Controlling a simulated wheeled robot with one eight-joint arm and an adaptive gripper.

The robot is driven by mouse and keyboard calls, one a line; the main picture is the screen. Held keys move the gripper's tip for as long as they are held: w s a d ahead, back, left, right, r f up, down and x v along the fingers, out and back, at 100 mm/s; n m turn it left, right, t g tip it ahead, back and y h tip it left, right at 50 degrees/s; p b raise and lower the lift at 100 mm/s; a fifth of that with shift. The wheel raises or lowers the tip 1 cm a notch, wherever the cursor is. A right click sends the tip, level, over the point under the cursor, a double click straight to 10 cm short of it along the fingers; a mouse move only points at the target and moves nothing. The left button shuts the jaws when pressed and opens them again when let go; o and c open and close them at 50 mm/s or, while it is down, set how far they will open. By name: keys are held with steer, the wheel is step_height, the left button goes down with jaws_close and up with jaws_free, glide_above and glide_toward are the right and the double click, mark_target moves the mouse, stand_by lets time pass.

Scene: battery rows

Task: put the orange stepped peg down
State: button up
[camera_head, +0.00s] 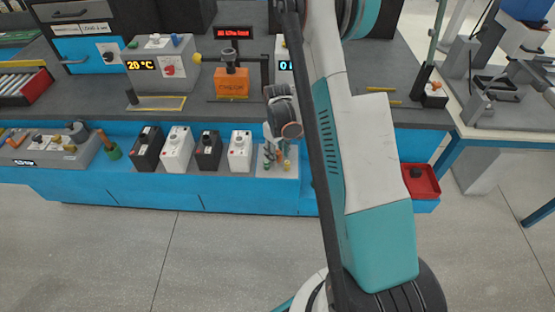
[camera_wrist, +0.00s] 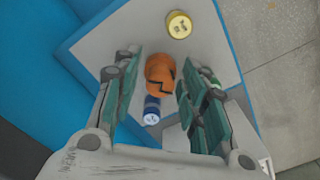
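The orange stepped peg (camera_wrist: 160,74) stands between the two fingers of my gripper (camera_wrist: 160,80) in the wrist view, and narrow gaps show beside it. My gripper looks open around it. The peg's foot is hidden, so I cannot tell for sure whether it rests on the pale surface (camera_wrist: 95,48). A yellow peg (camera_wrist: 178,24) stands beyond it, and a blue peg (camera_wrist: 152,112) shows close on its near side. In the head view my gripper (camera_head: 277,156) points down over the blue bench's front ledge, with a small orange patch between its fingers.
White and black boxes (camera_head: 239,152) stand in a row left of my gripper. A red tray (camera_head: 421,180) lies to the right, past my arm. An orange box (camera_head: 231,84) stands behind on the bench.

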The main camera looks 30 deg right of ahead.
steer(key=shift+f, duration=0.4)
steer(key=shift+r, duration=0.1)
steer(key=c, duration=0.8)
